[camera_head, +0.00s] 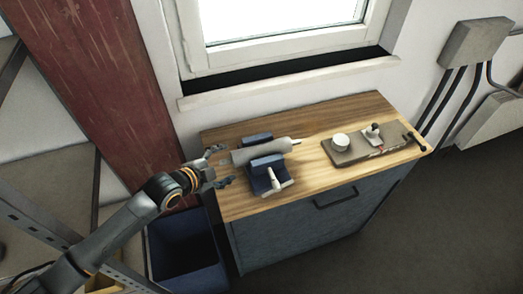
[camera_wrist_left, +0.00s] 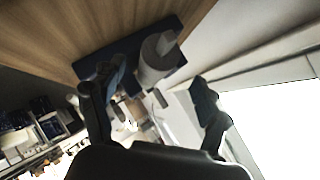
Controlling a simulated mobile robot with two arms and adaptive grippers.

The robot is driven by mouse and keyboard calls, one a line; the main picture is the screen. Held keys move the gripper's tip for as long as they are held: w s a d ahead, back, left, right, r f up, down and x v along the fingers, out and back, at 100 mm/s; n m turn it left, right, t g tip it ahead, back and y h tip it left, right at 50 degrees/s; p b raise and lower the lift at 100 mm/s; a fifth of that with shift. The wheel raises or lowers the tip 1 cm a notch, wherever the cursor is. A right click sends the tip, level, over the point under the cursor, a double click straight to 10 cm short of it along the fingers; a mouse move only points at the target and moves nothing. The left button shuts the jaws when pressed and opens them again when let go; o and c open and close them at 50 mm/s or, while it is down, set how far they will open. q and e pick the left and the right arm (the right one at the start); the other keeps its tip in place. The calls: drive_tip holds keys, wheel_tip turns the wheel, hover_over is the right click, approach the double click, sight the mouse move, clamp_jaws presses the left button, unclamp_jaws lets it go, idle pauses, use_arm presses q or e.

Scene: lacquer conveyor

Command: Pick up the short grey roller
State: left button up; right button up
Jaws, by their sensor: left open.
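The short grey roller (camera_head: 262,151) lies in a dark blue holder (camera_head: 262,176) on the wooden cabinet top, with a thin pale shaft at its right end. My left gripper (camera_head: 220,166) is open and empty at the roller's left end, with its fingers towards that end. In the left wrist view the roller (camera_wrist_left: 158,62) shows end-on beyond the open fingers of the left gripper (camera_wrist_left: 155,82). The dark holder (camera_wrist_left: 125,50) is behind it there. Whether the fingers reach past the roller's end is hard to tell. My right gripper is not in view.
A grey-brown board (camera_head: 352,154) with a white round part and a small lever fixture lies on the right of the wooden top (camera_head: 300,117). A pale handle (camera_head: 272,179) sticks out of the holder's front. A blue open bin (camera_head: 187,270) stands below the left edge. A window is behind.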

sight(232, 160)
use_arm(q)
drive_tip(key=shift+p+x, duration=0.7)
drive_tip(key=shift+x, duration=1.9)
drive_tip(key=shift+a+f, duration=0.1)
drive_tip(key=shift+f, duration=0.1)
drive_tip(key=c, duration=1.4)
drive_tip(key=shift+r, duration=0.15)
clamp_jaws()
drive_tip(key=shift+r, duration=0.1)
